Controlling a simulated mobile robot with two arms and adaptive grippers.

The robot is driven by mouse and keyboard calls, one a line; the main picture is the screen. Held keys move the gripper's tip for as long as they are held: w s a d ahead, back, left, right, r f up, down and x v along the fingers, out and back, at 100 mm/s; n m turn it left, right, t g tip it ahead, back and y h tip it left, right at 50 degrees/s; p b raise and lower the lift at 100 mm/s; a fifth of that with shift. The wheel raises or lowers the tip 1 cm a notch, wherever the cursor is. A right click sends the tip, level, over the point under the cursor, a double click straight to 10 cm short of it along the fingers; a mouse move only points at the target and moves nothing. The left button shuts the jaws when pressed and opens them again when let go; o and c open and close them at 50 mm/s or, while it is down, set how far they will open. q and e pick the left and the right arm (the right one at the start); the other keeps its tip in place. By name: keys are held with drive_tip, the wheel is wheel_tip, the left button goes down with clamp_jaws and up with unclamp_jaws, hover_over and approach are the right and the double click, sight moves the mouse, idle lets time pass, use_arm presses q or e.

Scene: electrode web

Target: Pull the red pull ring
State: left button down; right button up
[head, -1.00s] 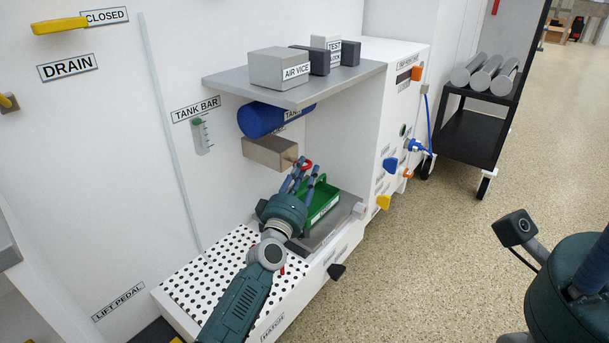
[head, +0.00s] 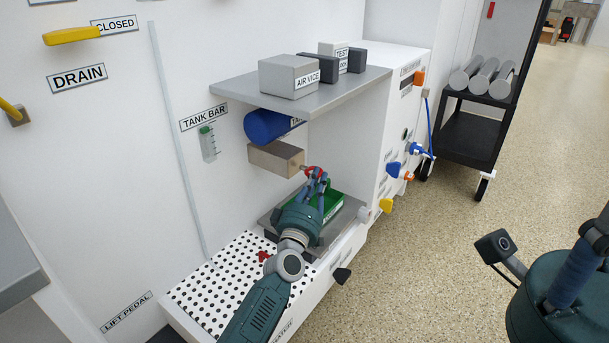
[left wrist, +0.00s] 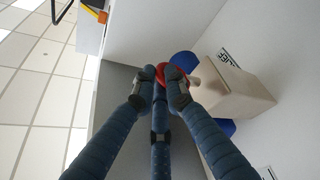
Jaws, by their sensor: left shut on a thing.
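The red pull ring (head: 314,169) is at the right end of the beige block (head: 275,159) mounted on the white wall under the grey shelf. My left gripper (head: 317,178) has its fingers closed around the ring, partly hiding it. In the left wrist view the red ring (left wrist: 162,72) shows between the fingertips, in front of the beige block (left wrist: 235,95). My right gripper (head: 592,245) is only partly in view at the right edge, away from the ring. Its fingertips are not clear.
The grey shelf (head: 340,88) carries several grey blocks above. A blue cylinder (head: 268,126) is above the beige block. A green tray (head: 332,203) sits below my left gripper. A perforated white plate (head: 215,285) is at lower left.

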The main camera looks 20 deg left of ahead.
use_arm(q)
drive_tip(key=shift+f, duration=0.2)
drive_tip(key=c, duration=1.8)
unclamp_jaws()
drive_tip(key=shift+s, duration=0.1)
drive_tip(key=shift+c, duration=0.2)
drive_tip(key=shift+r, duration=0.1)
drive_tip(key=v, duration=1.2)
